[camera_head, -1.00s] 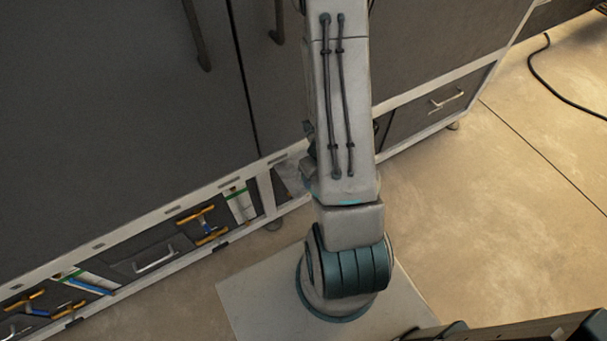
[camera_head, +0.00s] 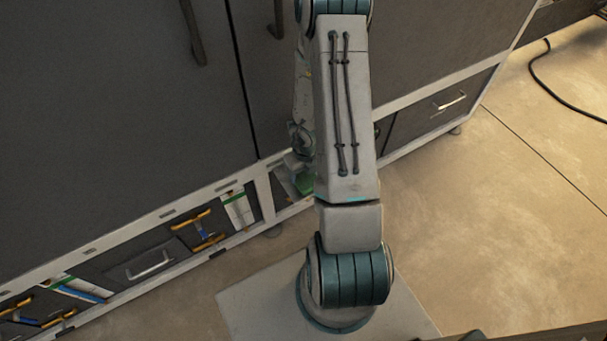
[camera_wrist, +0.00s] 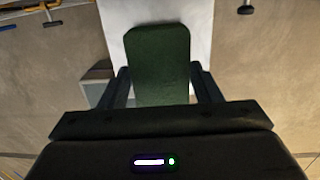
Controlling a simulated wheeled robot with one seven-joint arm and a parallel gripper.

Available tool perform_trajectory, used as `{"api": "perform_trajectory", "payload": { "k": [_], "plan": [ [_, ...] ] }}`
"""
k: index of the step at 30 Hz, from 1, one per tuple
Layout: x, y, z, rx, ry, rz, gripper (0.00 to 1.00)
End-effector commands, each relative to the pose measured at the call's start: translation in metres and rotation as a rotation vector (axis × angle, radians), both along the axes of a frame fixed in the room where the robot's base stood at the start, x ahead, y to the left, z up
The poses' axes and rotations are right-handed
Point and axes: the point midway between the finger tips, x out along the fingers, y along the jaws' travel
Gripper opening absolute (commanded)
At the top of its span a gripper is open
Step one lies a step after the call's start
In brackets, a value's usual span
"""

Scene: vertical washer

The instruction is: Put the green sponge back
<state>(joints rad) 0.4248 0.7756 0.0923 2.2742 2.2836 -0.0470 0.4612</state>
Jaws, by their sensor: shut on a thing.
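The green sponge (camera_wrist: 160,50) stands between the two fingers of my gripper (camera_wrist: 161,88) in the wrist view. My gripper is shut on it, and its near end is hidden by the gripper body. In the head view a small green part of the sponge (camera_head: 307,184) shows beside my forearm, in front of an open bay low in the grey cabinet. My gripper there is mostly hidden behind my arm. I cannot tell whether the sponge touches the bay.
The grey cabinet (camera_head: 110,110) fills the left and back, with dark bar handles. Its low front has drawers with small handles (camera_head: 149,264) and several tools in yellow, blue and green (camera_head: 203,228). A black cable (camera_head: 560,85) lies on the floor at right. The floor at right is otherwise clear.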

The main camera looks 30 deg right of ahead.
Motion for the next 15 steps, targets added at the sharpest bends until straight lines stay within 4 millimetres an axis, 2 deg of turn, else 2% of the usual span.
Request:
{"api": "perform_trajectory", "payload": {
  "k": [2,8,9,11,15],
  "plan": [
    [-0.0001,-0.0002,-0.0086,-0.001,0.001,0.001,0.36],
    [-0.0001,-0.0007,-0.0083,-0.001,0.000,-0.001,0.36],
    [-0.0002,-0.0007,-0.0083,-0.001,0.000,-0.001,0.63],
    [-0.0003,-0.0007,-0.0082,-0.001,0.000,-0.001,0.79],
    [-0.0002,-0.0006,-0.0081,-0.001,0.000,0.000,0.79]
  ]
}}
